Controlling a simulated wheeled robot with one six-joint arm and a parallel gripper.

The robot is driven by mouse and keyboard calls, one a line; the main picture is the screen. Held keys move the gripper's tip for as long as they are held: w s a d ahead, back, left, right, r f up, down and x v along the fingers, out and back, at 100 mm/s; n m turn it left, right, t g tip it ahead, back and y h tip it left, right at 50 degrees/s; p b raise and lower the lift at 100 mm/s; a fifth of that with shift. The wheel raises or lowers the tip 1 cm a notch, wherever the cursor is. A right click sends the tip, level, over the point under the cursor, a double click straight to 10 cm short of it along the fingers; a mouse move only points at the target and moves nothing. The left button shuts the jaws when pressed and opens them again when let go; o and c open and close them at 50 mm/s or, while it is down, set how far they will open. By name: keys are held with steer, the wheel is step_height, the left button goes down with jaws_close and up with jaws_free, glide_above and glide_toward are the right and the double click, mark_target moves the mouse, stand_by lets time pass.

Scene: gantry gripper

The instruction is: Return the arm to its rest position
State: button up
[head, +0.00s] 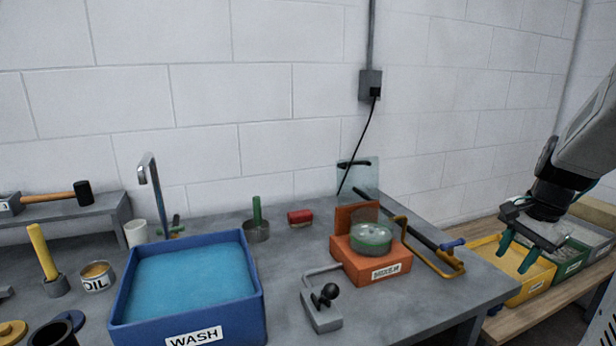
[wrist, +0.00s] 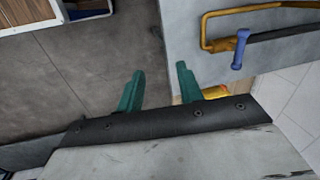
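My gripper (head: 518,257) is at the right of the head view, at the end of my arm, in front of a yellow bin. Its two green fingers point down and stand apart with nothing between them. In the wrist view the fingers (wrist: 158,92) also show spread and empty. Behind them are the floor and the grey table's edge.
The grey table (head: 290,262) carries a blue WASH tub (head: 262,285), an orange mixer (head: 372,265) and a yellow-framed tool with a blue handle (head: 452,245). A wooden bench (head: 545,310) at the right holds the yellow bin (head: 485,255) and a green bin (head: 568,272).

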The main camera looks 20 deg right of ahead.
steer(key=s+a+r+n, duration=0.1)
steer(key=s+a+n, duration=0.2)
steer(key=a, duration=0.6)
steer(key=s+a+r+n, duration=0.1)
steer(key=s+a+n, duration=0.3)
steer(key=a+n, duration=0.4)
steer(key=s+a+r+n, duration=0.2)
steer(key=a+n, duration=0.3)
steer(key=a, duration=0.6)
steer(key=shift+s+a+g, duration=0.3)
steer(key=shift+s+a, duration=0.1)
steer(key=shift+s, duration=0.3)
steer(key=shift+r, duration=0.1)
